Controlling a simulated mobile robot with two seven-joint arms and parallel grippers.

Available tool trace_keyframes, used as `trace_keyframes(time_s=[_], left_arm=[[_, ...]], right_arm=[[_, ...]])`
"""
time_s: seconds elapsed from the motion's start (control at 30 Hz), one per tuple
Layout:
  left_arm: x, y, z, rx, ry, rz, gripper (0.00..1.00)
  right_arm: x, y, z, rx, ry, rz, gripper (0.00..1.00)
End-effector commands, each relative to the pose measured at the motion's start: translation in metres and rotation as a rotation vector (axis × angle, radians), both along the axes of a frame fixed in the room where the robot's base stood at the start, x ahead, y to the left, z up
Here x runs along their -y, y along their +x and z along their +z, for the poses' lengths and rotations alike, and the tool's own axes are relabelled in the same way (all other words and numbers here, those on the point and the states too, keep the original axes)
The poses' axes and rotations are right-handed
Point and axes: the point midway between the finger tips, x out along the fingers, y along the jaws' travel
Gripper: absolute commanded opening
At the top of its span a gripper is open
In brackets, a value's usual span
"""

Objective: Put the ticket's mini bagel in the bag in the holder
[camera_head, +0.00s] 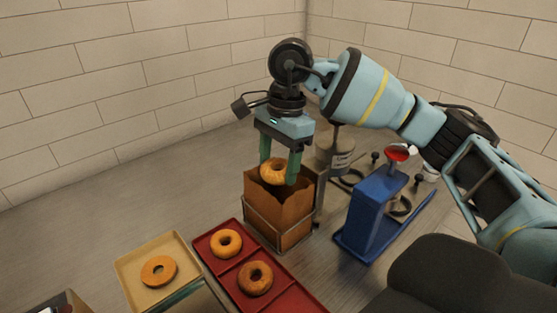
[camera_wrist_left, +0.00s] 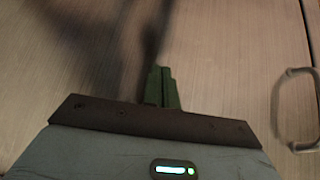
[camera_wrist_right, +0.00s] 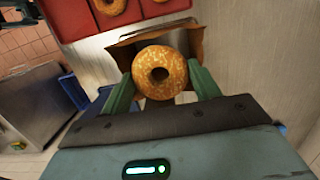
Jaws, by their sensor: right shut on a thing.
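My right gripper (camera_head: 280,172) is shut on a seeded mini bagel (camera_head: 274,171). It holds the bagel over the open mouth of the brown paper bag (camera_head: 278,208), which stands upright in a wire holder (camera_head: 262,232). In the right wrist view the bagel (camera_wrist_right: 160,73) sits between the green fingers, with the bag's mouth (camera_wrist_right: 128,50) behind it. I cannot tell whether the bagel's lower edge is below the bag's rim. My left gripper (camera_wrist_left: 160,88) shows only in its wrist view, with its green fingers together and nothing between them. I cannot make out a ticket.
A red divided tray (camera_head: 215,262) holds a plain bagel (camera_head: 227,243) and a darker bagel (camera_head: 255,278). A tan tray (camera_head: 128,268) holds a flat orange-brown bagel (camera_head: 158,270). A blue stand (camera_head: 368,217) is right of the bag, with a grey canister (camera_head: 335,150) behind.

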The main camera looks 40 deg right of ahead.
Motion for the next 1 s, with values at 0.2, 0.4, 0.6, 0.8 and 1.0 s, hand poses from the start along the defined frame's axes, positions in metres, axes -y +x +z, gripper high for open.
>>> trace_keyframes(time_s=[0.2, 0.4, 0.6, 0.8, 1.0], left_arm=[[-0.0001, -0.0010, 0.0005, -0.001, 0.000, 0.000, 0.00], [-0.0001, -0.0005, 0.0018, 0.002, 0.000, 0.000, 0.00], [-0.0002, -0.0002, 0.0022, 0.003, -0.001, 0.000, 0.00], [-0.0002, -0.0001, 0.0021, 0.003, 0.000, -0.001, 0.00], [-0.0003, -0.0002, 0.0017, 0.002, 0.000, -0.001, 0.00]], right_arm=[[-0.0001, 0.0001, 0.0000, 0.000, 0.000, 0.000, 0.39], [-0.0001, 0.0001, 0.0000, 0.000, 0.000, 0.000, 0.39], [-0.0001, 0.0001, 0.0001, 0.000, 0.000, 0.000, 0.82], [-0.0001, 0.0001, 0.0001, 0.000, 0.000, 0.000, 0.87], [-0.0001, 0.0001, 0.0000, 0.000, 0.000, 0.000, 0.87]])
